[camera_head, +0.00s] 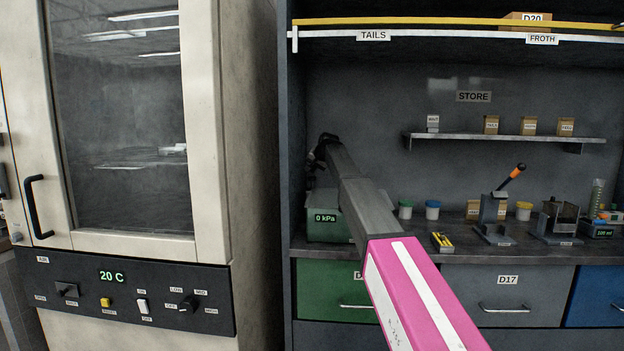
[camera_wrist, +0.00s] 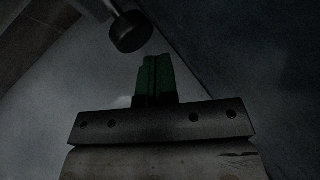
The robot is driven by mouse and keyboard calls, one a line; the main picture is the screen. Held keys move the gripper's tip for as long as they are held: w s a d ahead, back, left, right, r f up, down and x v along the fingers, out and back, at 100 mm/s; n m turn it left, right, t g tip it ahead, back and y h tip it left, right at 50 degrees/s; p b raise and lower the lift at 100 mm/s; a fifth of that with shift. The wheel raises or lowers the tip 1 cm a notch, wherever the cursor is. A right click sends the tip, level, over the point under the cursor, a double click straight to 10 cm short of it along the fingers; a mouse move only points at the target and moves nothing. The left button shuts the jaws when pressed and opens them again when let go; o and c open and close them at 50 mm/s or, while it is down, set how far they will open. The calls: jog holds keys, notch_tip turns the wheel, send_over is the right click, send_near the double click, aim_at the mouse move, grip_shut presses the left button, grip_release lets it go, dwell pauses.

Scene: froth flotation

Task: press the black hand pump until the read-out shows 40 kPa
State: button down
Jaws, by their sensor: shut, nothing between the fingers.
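The green box (camera_head: 322,230) on the bench at the back bears a read-out (camera_head: 325,217) that shows 0 kPa. My arm crosses in front of the box and hides its right part; I cannot make out the black hand pump in the head view. In the wrist view a black round knob (camera_wrist: 130,32) on a thin rod, probably the pump's handle, is just above and left of my fingertips. My gripper (camera_wrist: 154,62) is shut and empty, its green fingers together. A gap shows between fingertips and knob in the picture; their depth apart is unclear.
A shelf (camera_head: 505,138) with small boxes is on the back wall at right. A tall oven cabinet (camera_head: 207,130) stands at left.

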aim_at(313, 177)
jog(key=shift+f, duration=0.1)
dwell(0.6)
jog(key=shift+f, duration=0.35)
jog(key=shift+f, duration=1.6)
dwell(1.8)
jog(key=shift+r, duration=2.05)
jog(key=shift+r, duration=2.5)
